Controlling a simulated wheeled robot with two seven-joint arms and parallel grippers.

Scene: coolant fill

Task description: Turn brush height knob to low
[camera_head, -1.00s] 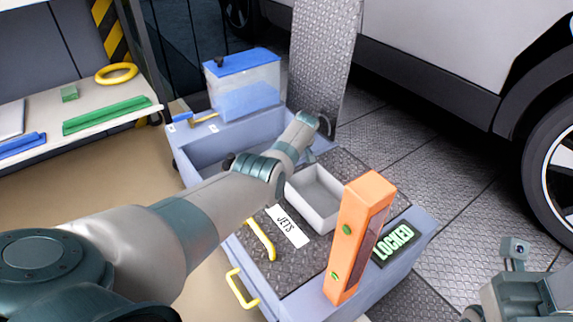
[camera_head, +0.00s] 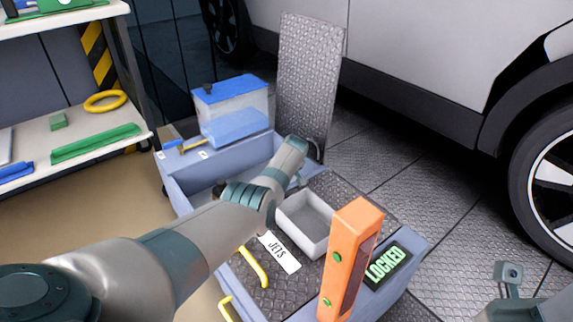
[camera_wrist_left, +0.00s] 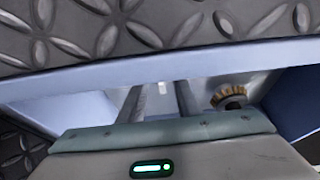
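My left arm reaches in from the left over the blue-grey machine (camera_head: 183,198). Its gripper end is mostly hidden in the head view, beside the raised diamond-plate lid. In the left wrist view my left gripper (camera_wrist_left: 158,92) has two dark fingers apart, pointing under a blue-grey edge. A small pale piece shows between them, too small to identify. A round part with a tan ridged rim and dark centre (camera_wrist_left: 230,97) sits to their right. I cannot tell whether it is the brush height knob; no low marking is readable. My right wrist shows at the lower right, its fingers out of frame.
The diamond-plate lid (camera_head: 308,85) stands upright at the back. A blue-lidded clear tank (camera_head: 232,108), a grey open tray (camera_head: 305,222), an orange post (camera_head: 350,258) and a LOCKED display (camera_head: 387,266) are on the machine. A shelf (camera_head: 95,148) is left; a car (camera_head: 440,60) is behind.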

